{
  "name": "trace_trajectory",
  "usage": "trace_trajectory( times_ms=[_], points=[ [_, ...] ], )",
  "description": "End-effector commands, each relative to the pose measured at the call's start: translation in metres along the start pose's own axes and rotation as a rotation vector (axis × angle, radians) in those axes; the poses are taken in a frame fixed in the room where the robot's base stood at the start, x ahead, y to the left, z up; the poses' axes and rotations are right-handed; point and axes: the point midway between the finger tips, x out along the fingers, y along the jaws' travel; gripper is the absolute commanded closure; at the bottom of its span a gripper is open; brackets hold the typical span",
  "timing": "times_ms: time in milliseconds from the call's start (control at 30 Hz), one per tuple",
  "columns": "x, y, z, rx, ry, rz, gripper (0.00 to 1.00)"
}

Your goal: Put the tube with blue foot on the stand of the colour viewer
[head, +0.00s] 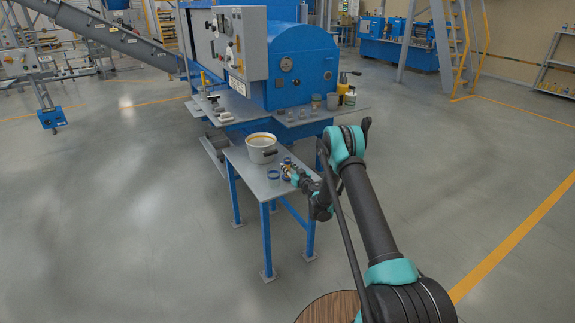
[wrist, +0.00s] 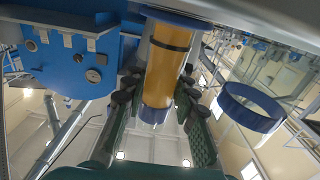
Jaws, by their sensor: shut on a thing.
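My gripper (wrist: 152,100) is shut around a clear tube (wrist: 166,62) with amber contents. A dark band circles the tube, and its wide blue foot (wrist: 172,17) is at the top edge of the wrist view. In the head view my gripper (head: 290,171) is low over the right end of the small table (head: 247,180); the tube is too small there to make out well. A blue ring (head: 273,174) lies left of my gripper, and a blue ring (wrist: 250,107) shows right of the tube in the wrist view. I cannot clearly pick out the colour viewer or its stand.
A pale pot (head: 262,148) stands on the small table, left of and behind my gripper. The blue machine (head: 300,65) is behind, with a grey shelf (head: 300,117) holding several small containers. The floor left of the table is clear.

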Motion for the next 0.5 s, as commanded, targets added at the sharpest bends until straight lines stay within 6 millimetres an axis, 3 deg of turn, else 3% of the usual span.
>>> trace_trajectory(
  times_ms=[300, 333, 500],
  points=[
    [0.0000, 0.0000, 0.0027, 0.000, 0.000, 0.000, 1.00],
    [0.0000, 0.0000, 0.0024, 0.000, 0.000, 0.000, 0.69],
    [0.0000, 0.0000, 0.0022, 0.000, 0.000, 0.000, 0.52]
  ],
)
